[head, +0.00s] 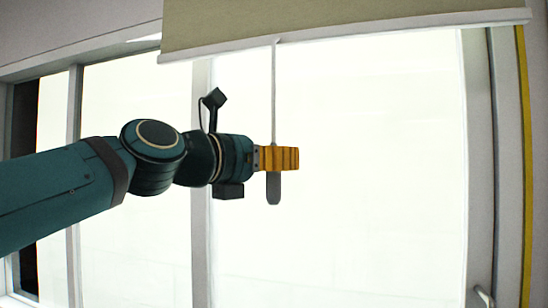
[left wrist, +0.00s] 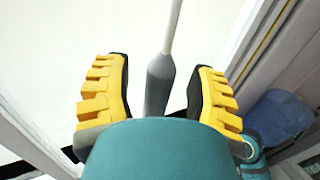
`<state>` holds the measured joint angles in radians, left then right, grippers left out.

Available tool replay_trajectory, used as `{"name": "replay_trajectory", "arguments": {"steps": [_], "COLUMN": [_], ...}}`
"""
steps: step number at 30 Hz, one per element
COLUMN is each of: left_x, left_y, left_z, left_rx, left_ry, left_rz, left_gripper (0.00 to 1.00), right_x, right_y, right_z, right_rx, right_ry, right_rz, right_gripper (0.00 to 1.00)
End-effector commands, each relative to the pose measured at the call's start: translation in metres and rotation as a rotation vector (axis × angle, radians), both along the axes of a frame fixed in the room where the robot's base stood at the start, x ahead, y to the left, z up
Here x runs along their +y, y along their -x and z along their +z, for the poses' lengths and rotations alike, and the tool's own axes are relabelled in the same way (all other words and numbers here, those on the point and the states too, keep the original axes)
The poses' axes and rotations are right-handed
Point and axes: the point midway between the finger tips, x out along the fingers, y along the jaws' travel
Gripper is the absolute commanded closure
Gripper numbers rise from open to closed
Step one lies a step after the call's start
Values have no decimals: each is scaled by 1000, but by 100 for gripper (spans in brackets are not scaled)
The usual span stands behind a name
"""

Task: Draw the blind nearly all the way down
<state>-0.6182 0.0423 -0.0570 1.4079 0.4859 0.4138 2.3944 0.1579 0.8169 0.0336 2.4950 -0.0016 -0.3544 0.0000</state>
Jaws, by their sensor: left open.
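The blind (head: 330,22) is an olive-beige sheet with a white bottom bar (head: 400,28). It hangs at the top of the window, and most of the glass below is uncovered. A thin pale cord (head: 275,95) hangs from the bar and ends in a grey pull handle (head: 273,190). My left gripper (head: 280,158), with yellow-orange fingers, is at the handle's upper part. In the left wrist view the handle (left wrist: 158,85) stands between the open fingers, with a gap visible on each side. My right gripper is not in view.
Bright window glass (head: 370,160) fills the background. A grey upright frame post (head: 201,240) stands behind my left arm. A yellow strip (head: 527,150) runs down the right side, and a metal window handle (head: 484,296) shows at the lower right.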

Motion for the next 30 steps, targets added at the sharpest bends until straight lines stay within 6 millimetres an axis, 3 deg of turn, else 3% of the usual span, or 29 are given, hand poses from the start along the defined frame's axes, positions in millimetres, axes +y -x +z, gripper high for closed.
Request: {"name": "replay_trajectory", "arguments": {"steps": [11, 14, 16, 17, 25, 30], "left_x": [-4, -4, -4, -4, -3, -3], "left_y": [-4, -4, -4, -4, -4, -4], "left_z": [0, 0, 0, 0, -4, -23], "left_rx": [-1, -1, -1, -1, -1, 0], "left_ry": [0, 0, 0, 0, -1, -1], "left_rz": [0, 0, 0, 0, 0, 0], "left_gripper": [43, 72, 97, 100, 100, 100], "right_x": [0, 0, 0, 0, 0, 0], "right_y": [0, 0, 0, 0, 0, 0], "right_z": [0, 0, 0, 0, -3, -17], "right_rx": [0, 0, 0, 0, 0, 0], "right_ry": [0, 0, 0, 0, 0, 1], "right_rz": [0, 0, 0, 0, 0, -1], "right_gripper": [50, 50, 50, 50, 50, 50]}}
